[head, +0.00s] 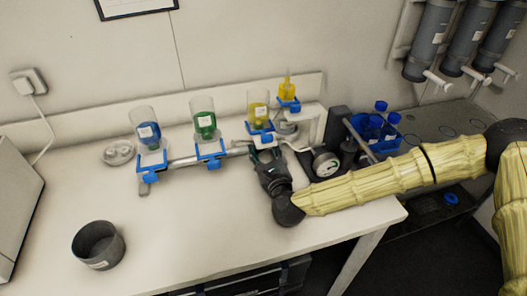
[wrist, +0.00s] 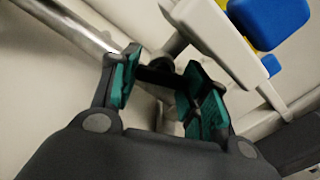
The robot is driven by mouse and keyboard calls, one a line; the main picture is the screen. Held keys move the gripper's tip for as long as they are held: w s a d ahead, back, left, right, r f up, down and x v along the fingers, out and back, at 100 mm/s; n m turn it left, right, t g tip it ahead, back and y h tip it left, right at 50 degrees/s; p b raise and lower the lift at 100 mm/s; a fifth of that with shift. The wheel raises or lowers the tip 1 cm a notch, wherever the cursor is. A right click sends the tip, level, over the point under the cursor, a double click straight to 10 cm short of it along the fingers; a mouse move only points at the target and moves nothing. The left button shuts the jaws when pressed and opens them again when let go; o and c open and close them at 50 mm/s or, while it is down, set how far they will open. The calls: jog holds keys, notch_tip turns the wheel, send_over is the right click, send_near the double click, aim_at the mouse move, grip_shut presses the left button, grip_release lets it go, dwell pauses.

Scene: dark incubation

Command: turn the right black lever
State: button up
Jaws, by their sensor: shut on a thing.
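A metal pipe (head: 185,162) runs under the bottle holders along the back of the table; it also shows in the wrist view (wrist: 75,25). My gripper (head: 264,156) is at the pipe's right end, below the yellow bottle (head: 258,115). In the wrist view my gripper (wrist: 165,78) has its teal-padded fingers on both sides of a dark bar, which I take to be the right black lever (wrist: 157,75). My gripper is shut on it. In the head view my gripper hides the lever, and its exact angle cannot be told.
Blue (head: 149,131) and green (head: 205,124) bottles stand in blue-edged holders left of my gripper. A blue rack of bottles (head: 376,130) is to the right. A dark pot (head: 98,245) stands at the front left. The middle of the table is clear.

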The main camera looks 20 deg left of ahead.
jog(key=o, duration=1)
jog(key=shift+s, duration=0.1)
jog(key=v, duration=1.1)
jog(key=shift+s+d, duration=0.25)
jog(key=shift+d, duration=0.05)
